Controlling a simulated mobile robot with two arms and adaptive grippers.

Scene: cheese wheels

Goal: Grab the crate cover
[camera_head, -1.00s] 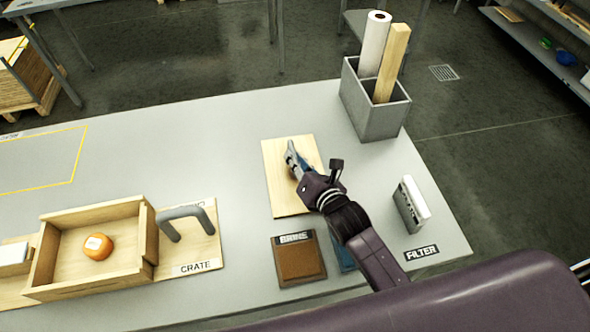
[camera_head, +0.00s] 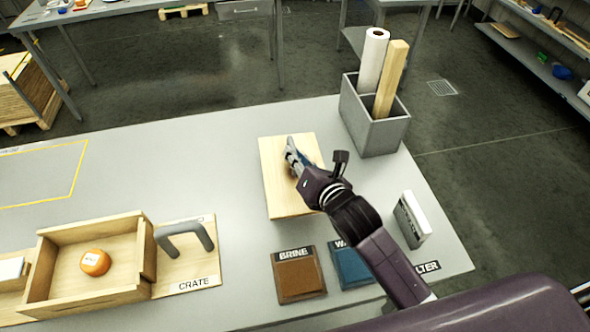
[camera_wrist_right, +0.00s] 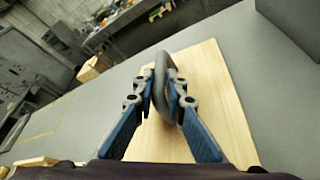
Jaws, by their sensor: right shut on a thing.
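The crate cover is a flat light wooden board (camera_head: 277,190) near the middle of the table in the head view. It carries a dark grey handle, which shows in the right wrist view (camera_wrist_right: 172,72). My right gripper (camera_head: 293,157) is shut on this handle, with its blue fingers (camera_wrist_right: 161,92) on either side of it. The cover appears slightly above the table. The open wooden crate (camera_head: 88,227) stands at the left with an orange round thing (camera_head: 95,262) inside. My left gripper is not in view.
A grey bent handle (camera_head: 185,235) stands beside the crate, near the CRATE label (camera_head: 195,284). A brown BRINE pad (camera_head: 299,280) and a blue pad (camera_head: 350,268) lie in front of the cover. A grey bin (camera_head: 373,130) and a white-grey block (camera_head: 412,220) stand right.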

